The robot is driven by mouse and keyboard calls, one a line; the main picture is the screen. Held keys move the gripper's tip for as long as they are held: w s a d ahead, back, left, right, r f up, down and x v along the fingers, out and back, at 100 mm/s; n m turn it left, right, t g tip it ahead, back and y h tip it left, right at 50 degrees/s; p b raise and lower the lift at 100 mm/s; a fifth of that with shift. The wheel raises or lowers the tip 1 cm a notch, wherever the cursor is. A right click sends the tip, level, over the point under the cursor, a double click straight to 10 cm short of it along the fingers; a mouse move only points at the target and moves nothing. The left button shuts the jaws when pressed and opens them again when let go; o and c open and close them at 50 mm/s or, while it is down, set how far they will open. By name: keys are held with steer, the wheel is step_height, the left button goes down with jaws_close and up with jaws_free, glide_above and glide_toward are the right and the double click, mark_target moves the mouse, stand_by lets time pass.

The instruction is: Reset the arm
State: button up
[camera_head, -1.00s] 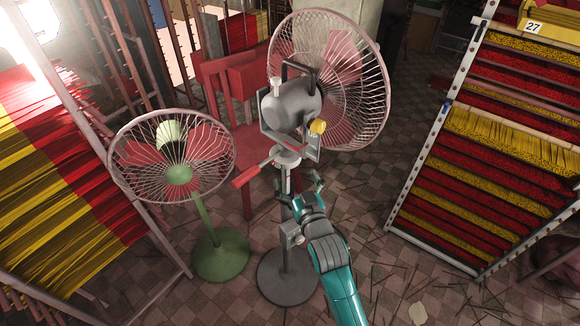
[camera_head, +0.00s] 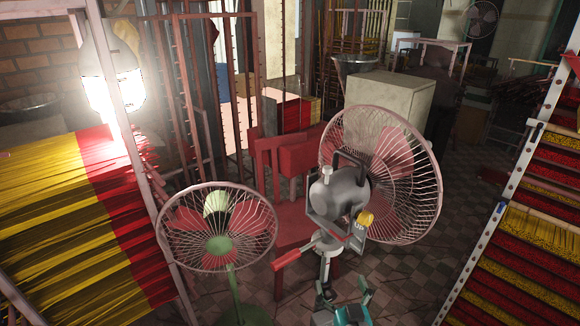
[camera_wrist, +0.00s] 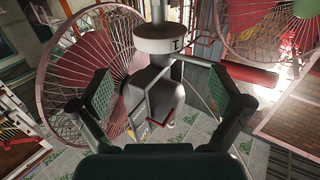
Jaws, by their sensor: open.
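My gripper (camera_wrist: 165,105) is open and empty in the wrist view, its two padded fingers spread apart. In the head view my gripper (camera_head: 346,292) shows at the bottom edge, in front of the stand of the large grey fan (camera_head: 338,195). The fan's grey motor and stand also show between and beyond my fingers in the wrist view (camera_wrist: 160,95). A red-gripped handle (camera_wrist: 250,74) lies beyond the right finger. Most of my arm is below the head view's edge.
A smaller green fan (camera_head: 218,240) stands left of the large one. A red chair (camera_head: 290,215) is behind them. Racks of red and yellow incense sticks stand left (camera_head: 75,220) and right (camera_head: 530,250). Tiled floor (camera_head: 410,285) shows between the large fan and right rack.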

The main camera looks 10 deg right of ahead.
steer(key=s+f+g, duration=0.1)
steer(key=s+f, duration=0.3)
steer(key=s, duration=0.7)
steer(key=s+f, duration=0.4)
steer(key=s, duration=0.6)
steer(key=s+r+g, duration=0.1)
steer(key=s+r, duration=0.1)
steer(key=s, duration=0.9)
steer(key=s+r+g, duration=0.1)
steer(key=s+r, duration=0.2)
steer(key=s, duration=0.8)
steer(key=shift+s+d, duration=0.25)
steer(key=shift+d, duration=0.1)
